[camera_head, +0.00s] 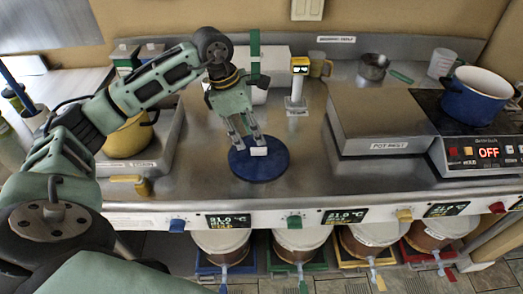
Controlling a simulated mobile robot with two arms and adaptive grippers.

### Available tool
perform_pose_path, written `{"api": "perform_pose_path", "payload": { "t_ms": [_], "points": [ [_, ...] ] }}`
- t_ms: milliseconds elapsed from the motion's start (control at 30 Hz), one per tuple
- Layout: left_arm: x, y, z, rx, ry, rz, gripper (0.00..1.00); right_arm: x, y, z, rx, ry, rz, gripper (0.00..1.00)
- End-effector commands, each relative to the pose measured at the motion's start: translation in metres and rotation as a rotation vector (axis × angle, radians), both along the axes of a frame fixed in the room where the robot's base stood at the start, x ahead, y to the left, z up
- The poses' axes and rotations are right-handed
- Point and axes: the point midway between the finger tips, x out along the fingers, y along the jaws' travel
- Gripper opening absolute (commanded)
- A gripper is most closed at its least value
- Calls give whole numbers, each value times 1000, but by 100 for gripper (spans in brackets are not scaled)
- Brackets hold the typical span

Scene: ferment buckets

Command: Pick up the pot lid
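The pot lid is a round blue disc (262,168) lying flat on the steel counter, near its front edge. A small pale handle (259,151) shows on its top. My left gripper (250,142) points down over the lid, with its fingers apart and their tips close to the handle. I cannot tell whether the fingers touch the handle. The fingers cover part of the lid's far side. My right gripper is not in view.
A blue pot (478,98) stands on the hob at the right, beside a raised steel block labelled pot rest (380,112). A yellow pot (128,138) stands at the left, behind my arm. A small stand (297,100) is behind the lid. Several buckets sit below the counter.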

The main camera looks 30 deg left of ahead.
Motion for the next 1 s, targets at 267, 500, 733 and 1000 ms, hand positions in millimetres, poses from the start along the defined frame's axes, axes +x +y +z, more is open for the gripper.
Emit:
{"api": "perform_pose_path", "payload": {
  "t_ms": [267,500,733,1000],
  "points": [
    [12,-11,-33,-4,4,-2,30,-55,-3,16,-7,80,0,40],
    [15,-15,-54,-2,1,-1,30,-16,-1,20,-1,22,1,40],
    [15,-15,-54,-2,-1,-1,26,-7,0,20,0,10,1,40],
    [15,-15,-54,-2,-1,-1,2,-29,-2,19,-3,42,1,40]
  ]
}}
